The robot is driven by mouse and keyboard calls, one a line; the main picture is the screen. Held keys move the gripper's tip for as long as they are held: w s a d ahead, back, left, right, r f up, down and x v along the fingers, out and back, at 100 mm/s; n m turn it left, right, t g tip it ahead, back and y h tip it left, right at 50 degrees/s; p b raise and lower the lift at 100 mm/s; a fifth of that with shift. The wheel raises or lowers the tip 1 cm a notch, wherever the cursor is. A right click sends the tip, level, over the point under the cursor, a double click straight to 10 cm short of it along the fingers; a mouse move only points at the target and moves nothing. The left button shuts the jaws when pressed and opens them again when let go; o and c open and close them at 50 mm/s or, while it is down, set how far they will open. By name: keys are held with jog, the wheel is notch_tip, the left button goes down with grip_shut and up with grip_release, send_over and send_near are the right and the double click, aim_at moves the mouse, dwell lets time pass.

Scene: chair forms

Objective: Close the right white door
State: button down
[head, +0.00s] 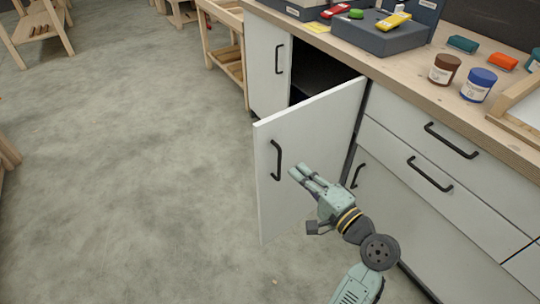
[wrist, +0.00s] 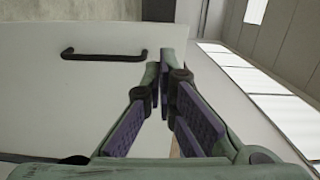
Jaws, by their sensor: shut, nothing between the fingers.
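The right white door (head: 312,135) stands swung open from the cabinet, hinged on the side by the drawers. Its black handle (head: 276,160) is near its free edge. In the wrist view, the door (wrist: 50,110) fills the left side, with the handle (wrist: 103,55) to the left of the fingertips. My gripper (head: 297,172) is in front of the door's outer face, right of the handle in the head view. In the wrist view, my gripper (wrist: 168,58) has its fingers together and empty. I cannot tell whether the tips touch the door.
The left white door (head: 264,70) is shut beside the dark cabinet opening (head: 312,78). Drawers (head: 440,155) are at the right, under a wooden worktop (head: 410,82) holding jars and tools. The concrete floor (head: 125,170) left of the open door is clear.

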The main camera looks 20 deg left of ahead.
aim_at(262, 141)
jog(key=p+x, duration=0.1)
jog(key=x, duration=0.3)
jog(key=p+x, duration=0.1)
jog(key=x, duration=0.3)
jog(key=p+x, duration=0.1)
jog(key=x, duration=0.3)
jog(key=shift+w+a+f, duration=0.1)
jog(key=shift+a+f, duration=0.3)
